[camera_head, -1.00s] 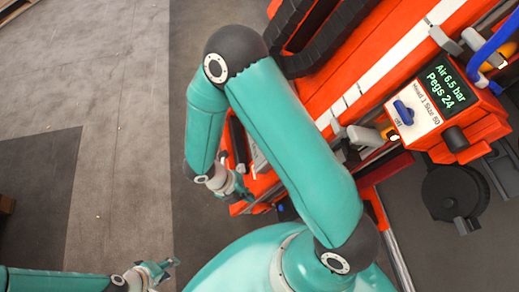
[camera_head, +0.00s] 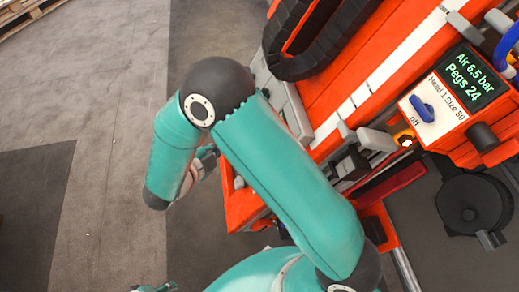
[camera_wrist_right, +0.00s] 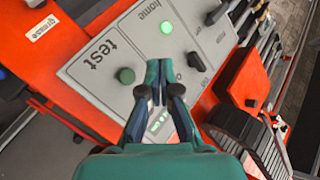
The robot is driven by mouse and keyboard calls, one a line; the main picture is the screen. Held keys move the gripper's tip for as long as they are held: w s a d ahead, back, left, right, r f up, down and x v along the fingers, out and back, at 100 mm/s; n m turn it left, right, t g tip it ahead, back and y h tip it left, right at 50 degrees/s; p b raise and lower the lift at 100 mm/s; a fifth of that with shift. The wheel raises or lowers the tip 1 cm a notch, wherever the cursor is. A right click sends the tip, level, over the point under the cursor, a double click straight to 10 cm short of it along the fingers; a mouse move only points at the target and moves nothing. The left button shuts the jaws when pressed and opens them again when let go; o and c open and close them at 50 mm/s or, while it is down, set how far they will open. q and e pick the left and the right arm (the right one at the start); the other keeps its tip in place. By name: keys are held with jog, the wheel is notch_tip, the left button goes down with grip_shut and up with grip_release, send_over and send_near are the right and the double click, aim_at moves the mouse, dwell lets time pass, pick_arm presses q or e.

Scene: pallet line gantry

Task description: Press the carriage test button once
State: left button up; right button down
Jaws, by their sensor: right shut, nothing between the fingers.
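In the right wrist view a grey panel (camera_wrist_right: 92,67) carries a dark green round button (camera_wrist_right: 126,75) beside the word "test". My right gripper (camera_wrist_right: 159,68) is shut and empty, its fingertips over the panel to the right of this button and apart from it in the picture. Whether the tips touch the panel I cannot tell. In the head view the right gripper (camera_head: 207,156) is mostly hidden behind my own arm. My left gripper (camera_head: 158,287) barely shows at the bottom edge, and its opening cannot be judged.
A lit green button (camera_wrist_right: 166,28) sits by the word "home", with a dark knob (camera_wrist_right: 195,60) to its right. In the head view an orange box with a display (camera_head: 474,80) and a blue switch (camera_head: 422,108) stands at right. Open floor (camera_head: 80,130) lies at left.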

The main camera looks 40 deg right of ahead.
jog(key=s+d+f+b, duration=0.4)
jog(key=d+b, duration=0.1)
jog(key=d, duration=0.1)
jog(key=shift+d+b, duration=0.25)
jog(key=shift+b, duration=0.1)
jog(key=shift+s+d+f, duration=0.1)
jog(key=shift+d, duration=0.2)
dwell(1.2)
jog(key=shift+s+d+f, duration=0.25)
jog(key=shift+d+f, duration=0.05)
jog(key=shift+d, duration=0.1)
dwell(1.1)
jog(key=shift+a+r+p, duration=0.1)
jog(key=shift+r+p, duration=0.05)
jog(key=shift+p, duration=0.2)
jog(key=shift+w+a+r+p, duration=0.3)
jog(key=shift+w+a+p, duration=0.15)
jog(key=shift+a+p, duration=0.25)
